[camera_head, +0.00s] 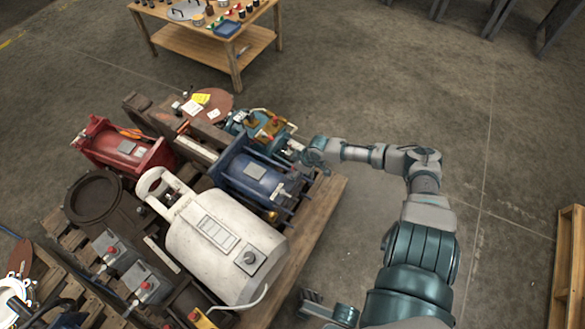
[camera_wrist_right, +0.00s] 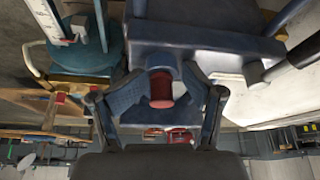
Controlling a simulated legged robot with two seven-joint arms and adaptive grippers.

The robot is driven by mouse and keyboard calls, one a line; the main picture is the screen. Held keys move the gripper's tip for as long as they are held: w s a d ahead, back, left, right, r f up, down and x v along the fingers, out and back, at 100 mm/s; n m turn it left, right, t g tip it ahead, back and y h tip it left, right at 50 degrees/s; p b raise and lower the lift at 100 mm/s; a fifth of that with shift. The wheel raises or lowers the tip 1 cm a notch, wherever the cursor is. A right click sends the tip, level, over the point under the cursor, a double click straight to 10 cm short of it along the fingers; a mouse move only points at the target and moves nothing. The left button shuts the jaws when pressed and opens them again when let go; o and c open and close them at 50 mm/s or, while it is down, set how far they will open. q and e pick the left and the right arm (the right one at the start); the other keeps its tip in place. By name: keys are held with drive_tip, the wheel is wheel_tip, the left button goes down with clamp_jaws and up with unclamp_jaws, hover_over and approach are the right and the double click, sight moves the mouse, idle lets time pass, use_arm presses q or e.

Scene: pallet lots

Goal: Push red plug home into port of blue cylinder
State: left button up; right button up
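My right gripper (camera_head: 303,157) is at the right end of the blue cylinder. In its wrist view the two fingers (camera_wrist_right: 163,82) are closed in around the plug, one on each side. Dark and white parts at the bottom left corner may be my left gripper (camera_head: 45,306), cut off and unclear.
A white tank (camera_head: 225,240) and a red unit (camera_head: 125,147) stand close by on the crowded wooden pallet (camera_head: 300,255). A teal unit (camera_head: 262,125) sits just behind the blue cylinder. A wooden table (camera_head: 205,45) is at the back.

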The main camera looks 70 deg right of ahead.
drive_tip(key=shift+s+a+r, duration=0.2)
drive_tip(key=shift+a, duration=0.1)
drive_tip(key=shift+s+d+r, duration=0.15)
drive_tip(key=shift+d+r, duration=0.05)
drive_tip(key=shift+r, duration=0.25)
drive_tip(key=v, duration=1.1)
drive_tip(key=shift+a, duration=0.1)
drive_tip(key=shift+c, duration=0.2)
